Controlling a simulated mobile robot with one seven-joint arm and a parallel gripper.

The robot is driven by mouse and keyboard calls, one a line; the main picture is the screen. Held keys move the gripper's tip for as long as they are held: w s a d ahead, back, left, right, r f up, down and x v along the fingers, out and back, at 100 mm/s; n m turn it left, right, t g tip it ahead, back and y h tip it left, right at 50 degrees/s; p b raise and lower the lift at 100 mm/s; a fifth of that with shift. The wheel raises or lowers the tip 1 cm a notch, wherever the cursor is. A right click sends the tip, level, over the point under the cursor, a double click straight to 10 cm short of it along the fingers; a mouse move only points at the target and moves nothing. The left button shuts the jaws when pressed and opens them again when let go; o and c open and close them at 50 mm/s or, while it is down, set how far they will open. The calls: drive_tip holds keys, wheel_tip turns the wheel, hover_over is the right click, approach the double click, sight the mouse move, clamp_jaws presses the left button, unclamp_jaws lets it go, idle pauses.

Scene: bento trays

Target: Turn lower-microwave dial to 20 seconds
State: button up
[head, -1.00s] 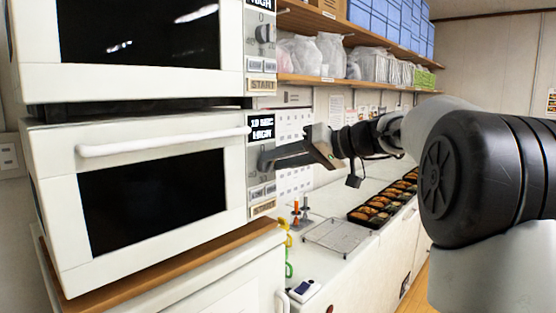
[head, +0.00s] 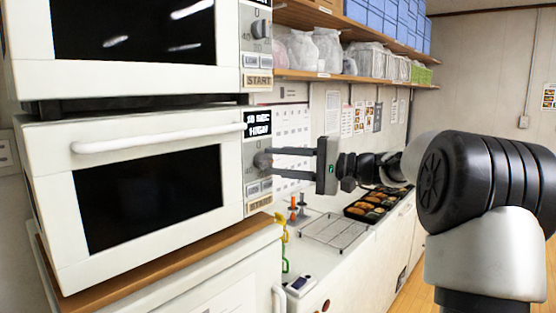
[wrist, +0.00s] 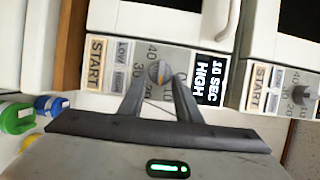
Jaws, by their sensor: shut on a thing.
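The lower microwave (head: 130,255) is white with a dark window and a front handle. Its display (head: 258,124) reads 10 SEC HIGH, and the wrist view shows the same text on the display (wrist: 209,80). My gripper (head: 268,160) reaches in from the right to the control panel. In the wrist view its two fingers (wrist: 160,84) are shut on the round grey dial (wrist: 158,70), one on each side. Numbers such as 10, 30 and 40 show around the dial. The START button (wrist: 95,63) is to the left of the dial there.
The upper microwave (head: 130,80) stands directly above, with its own dial (head: 260,29). Below right, the counter holds a wire rack (head: 333,231), bottles and a food tray (head: 372,212). Shelves (head: 345,77) with bags and blue boxes run above.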

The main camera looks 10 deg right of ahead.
drive_tip(key=m+t, duration=0.1)
drive_tip(key=m, duration=0.2)
drive_tip(key=f+m+t+y, duration=0.1)
drive_tip(key=m, duration=0.1)
drive_tip(key=shift+m, duration=0.4)
drive_tip(key=shift+a, duration=0.1)
idle(0.3)
drive_tip(key=o, duration=1.1)
drive_tip(key=shift+c, duration=0.2)
drive_tip(key=shift+s, duration=0.1)
drive_tip(key=v, duration=1.7)
drive_tip(key=shift+f, duration=0.35)
